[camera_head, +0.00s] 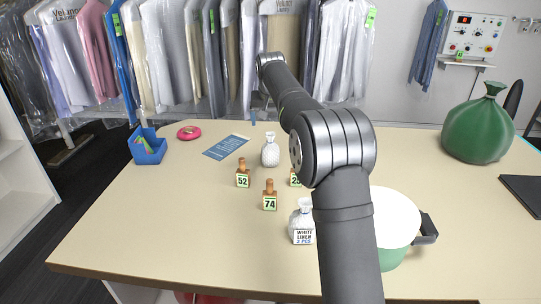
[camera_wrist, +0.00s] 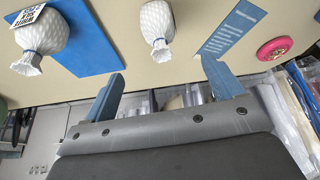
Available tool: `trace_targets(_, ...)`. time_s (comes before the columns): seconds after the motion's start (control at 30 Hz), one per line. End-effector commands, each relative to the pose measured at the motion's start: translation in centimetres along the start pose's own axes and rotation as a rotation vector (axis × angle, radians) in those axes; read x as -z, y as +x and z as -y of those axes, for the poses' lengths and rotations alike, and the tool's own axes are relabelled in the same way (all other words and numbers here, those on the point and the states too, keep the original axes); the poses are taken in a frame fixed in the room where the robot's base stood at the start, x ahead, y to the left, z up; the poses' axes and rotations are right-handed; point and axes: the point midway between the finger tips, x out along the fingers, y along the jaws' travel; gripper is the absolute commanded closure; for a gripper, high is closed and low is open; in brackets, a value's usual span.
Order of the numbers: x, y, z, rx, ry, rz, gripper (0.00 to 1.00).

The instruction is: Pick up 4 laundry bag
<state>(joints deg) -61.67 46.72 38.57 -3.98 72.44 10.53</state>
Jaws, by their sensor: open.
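A white textured bag (camera_head: 270,152) stands upright on the table; it also shows in the wrist view (camera_wrist: 156,22). A second white bag (camera_head: 303,222), labelled white linen, stands nearer the front, partly behind my arm. In the wrist view another white bag (camera_wrist: 42,32) with a printed tag stands at the edge of a blue mat (camera_wrist: 92,38); my arm hides that area in the head view. A large green tied bag (camera_head: 480,130) sits at the right. No number 4 is readable on any bag. My gripper (camera_wrist: 160,68) is open and empty, apart from the bags, beyond them near the rail.
Wooden pieces tagged 52 (camera_head: 243,174) and 74 (camera_head: 270,196) stand mid-table, with another half hidden by my arm. A blue sheet (camera_head: 226,146), pink roll (camera_head: 189,132) and blue bin (camera_head: 147,146) lie left. A white-and-green pot (camera_head: 398,215) is front right. Garments hang behind.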

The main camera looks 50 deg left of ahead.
Motion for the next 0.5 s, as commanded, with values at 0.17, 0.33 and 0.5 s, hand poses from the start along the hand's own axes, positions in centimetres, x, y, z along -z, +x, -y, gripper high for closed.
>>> trace_targets(0.17,-0.1,3.9,-0.1,-0.001,0.0,0.005,0.15)
trace_targets(0.33,-0.2,7.6,-0.2,-0.001,-0.001,0.005,0.15)
trace_targets(0.5,-0.1,10.3,-0.2,-0.001,-0.001,0.003,0.15)
